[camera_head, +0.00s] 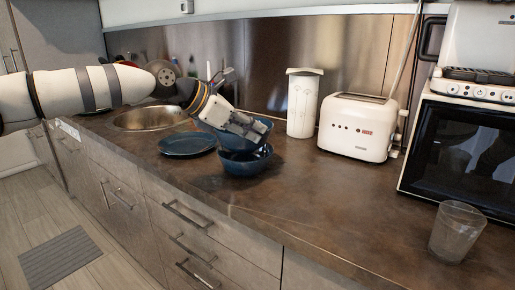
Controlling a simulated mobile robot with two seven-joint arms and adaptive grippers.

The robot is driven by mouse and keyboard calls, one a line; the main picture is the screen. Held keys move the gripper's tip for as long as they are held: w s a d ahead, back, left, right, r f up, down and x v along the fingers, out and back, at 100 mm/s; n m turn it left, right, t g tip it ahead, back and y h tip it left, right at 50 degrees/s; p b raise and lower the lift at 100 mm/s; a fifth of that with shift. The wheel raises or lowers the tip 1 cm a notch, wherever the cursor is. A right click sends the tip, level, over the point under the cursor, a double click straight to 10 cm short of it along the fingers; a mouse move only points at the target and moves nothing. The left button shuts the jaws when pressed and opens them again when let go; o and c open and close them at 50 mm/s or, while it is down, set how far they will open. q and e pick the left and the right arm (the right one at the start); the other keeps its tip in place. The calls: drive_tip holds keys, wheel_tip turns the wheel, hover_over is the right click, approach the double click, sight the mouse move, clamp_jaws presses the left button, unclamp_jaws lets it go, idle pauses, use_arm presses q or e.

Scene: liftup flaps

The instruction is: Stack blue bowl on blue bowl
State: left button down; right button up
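One blue bowl (246,165) stands upright on the brown counter. A second blue bowl (236,143) is directly above it, tilted, with its right side higher; its underside is at or inside the lower bowl's rim. I cannot tell whether the two touch. My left gripper (258,131) reaches in from the left and points down to the right at the upper bowl. Its fingers appear closed on that bowl's wall, though the fingertips are small and partly hidden. My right gripper is not in view.
A blue plate (187,144) lies left of the bowls, near the sink (150,118). A white canister (302,104) and a white toaster (357,127) stand behind to the right. A clear glass (457,232) stands by the oven (460,150). The counter (310,205) front right of the bowls is clear.

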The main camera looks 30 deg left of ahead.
sight(254, 146)
use_arm(q)
drive_tip(key=shift+w+a+f, duration=0.1)
drive_tip(key=shift+w+f, duration=0.1)
drive_tip(key=shift+w, duration=0.05)
drive_tip(key=shift+w+f, duration=0.15)
drive_tip(key=shift+f, duration=1.8)
drive_tip(key=c, duration=2.3)
unclamp_jaws()
drive_tip(key=shift+f, duration=0.1)
drive_tip(key=o, duration=0.5)
